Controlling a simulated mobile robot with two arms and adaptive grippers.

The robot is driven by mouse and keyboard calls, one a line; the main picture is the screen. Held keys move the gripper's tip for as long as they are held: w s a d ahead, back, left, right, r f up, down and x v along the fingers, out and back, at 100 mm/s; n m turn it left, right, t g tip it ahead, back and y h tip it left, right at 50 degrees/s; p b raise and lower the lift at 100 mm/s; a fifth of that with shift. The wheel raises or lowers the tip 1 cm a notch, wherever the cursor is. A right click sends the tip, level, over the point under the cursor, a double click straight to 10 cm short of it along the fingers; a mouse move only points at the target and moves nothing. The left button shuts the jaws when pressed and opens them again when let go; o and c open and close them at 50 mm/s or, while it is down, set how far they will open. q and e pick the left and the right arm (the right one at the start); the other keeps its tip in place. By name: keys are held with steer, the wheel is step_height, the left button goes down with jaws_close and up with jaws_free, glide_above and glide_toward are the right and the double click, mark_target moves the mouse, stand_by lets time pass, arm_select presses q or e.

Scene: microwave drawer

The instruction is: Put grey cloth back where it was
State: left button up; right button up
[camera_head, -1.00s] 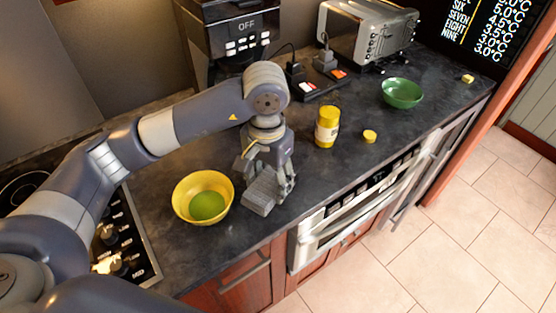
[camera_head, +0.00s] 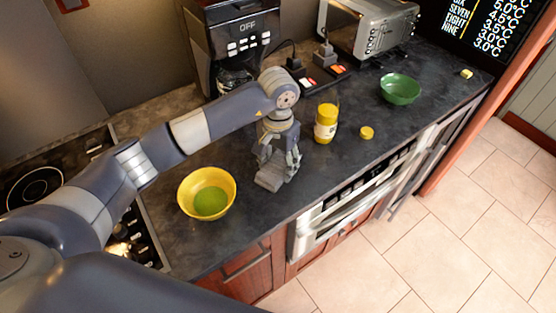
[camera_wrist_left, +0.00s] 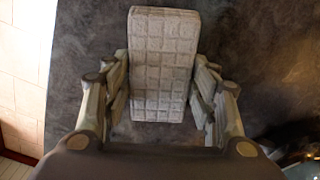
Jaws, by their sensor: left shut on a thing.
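The grey cloth (camera_head: 269,180) looks like a folded, quilted block. My left gripper (camera_head: 279,163) points down over the dark counter and is shut on the cloth, with the cloth's near end sticking out. In the left wrist view the cloth (camera_wrist_left: 162,55) lies between the two fingers of the gripper (camera_wrist_left: 162,95), one on each long side. I cannot tell whether the cloth touches the counter. My right gripper is not in view.
A yellow bowl (camera_head: 229,194) with green contents stands left of the gripper. A yellow jar (camera_head: 326,123) and its lid (camera_head: 366,132) are to the right, with a green bowl (camera_head: 400,89) beyond. A coffee maker (camera_head: 236,45) and toaster (camera_head: 370,25) stand behind. The counter's front edge is close.

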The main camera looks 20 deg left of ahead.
arm_select(q)
steer(key=shift+f, duration=0.15)
steer(key=o, duration=1.2)
steer(key=shift+c, duration=0.2)
steer(key=o, duration=0.4)
steer(key=shift+c, duration=0.2)
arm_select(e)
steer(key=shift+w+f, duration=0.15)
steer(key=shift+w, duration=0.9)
